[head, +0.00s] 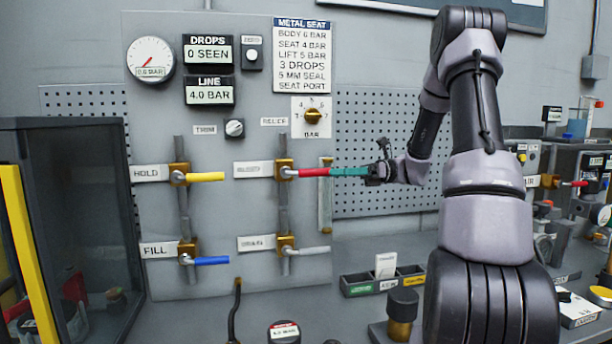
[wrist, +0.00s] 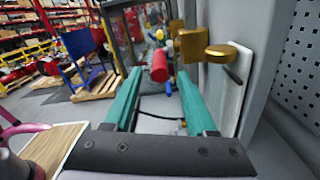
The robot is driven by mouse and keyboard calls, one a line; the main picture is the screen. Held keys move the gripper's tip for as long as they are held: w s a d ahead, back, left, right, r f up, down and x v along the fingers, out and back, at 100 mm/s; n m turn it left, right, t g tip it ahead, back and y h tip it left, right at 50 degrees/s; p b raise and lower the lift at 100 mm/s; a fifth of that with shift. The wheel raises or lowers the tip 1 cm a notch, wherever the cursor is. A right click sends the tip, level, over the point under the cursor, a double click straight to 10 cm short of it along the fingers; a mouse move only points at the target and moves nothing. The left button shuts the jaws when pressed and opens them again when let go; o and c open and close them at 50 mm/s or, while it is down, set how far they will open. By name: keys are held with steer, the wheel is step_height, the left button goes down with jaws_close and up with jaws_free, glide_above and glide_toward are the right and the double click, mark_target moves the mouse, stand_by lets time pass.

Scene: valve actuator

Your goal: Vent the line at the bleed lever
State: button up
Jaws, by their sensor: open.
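The red lever (head: 313,172) sits on the upper right brass valve (head: 285,167) of the grey panel and points level to the right. The label (head: 255,169) beside it is too blurred to read surely. My gripper (head: 333,172) is at the lever's right end, with its teal fingers pointing left along it. In the wrist view, the red lever's end (wrist: 159,66) shows between the tips of my gripper (wrist: 159,76), which are apart on both sides. I cannot tell whether they touch it. The LINE display (head: 210,96) reads 4.0 BAR.
The yellow HOLD lever (head: 205,177), blue FILL lever (head: 211,260) and grey lower right lever (head: 310,250) also point right. A clear tube (head: 325,210) stands right of the valves, just below my gripper. A dark glass cabinet (head: 75,215) stands at the left.

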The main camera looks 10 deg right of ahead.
mark_target(301, 175)
steer(key=a, duration=0.8)
steer(key=shift+c, duration=0.3)
jaws_close()
stand_by(1.0)
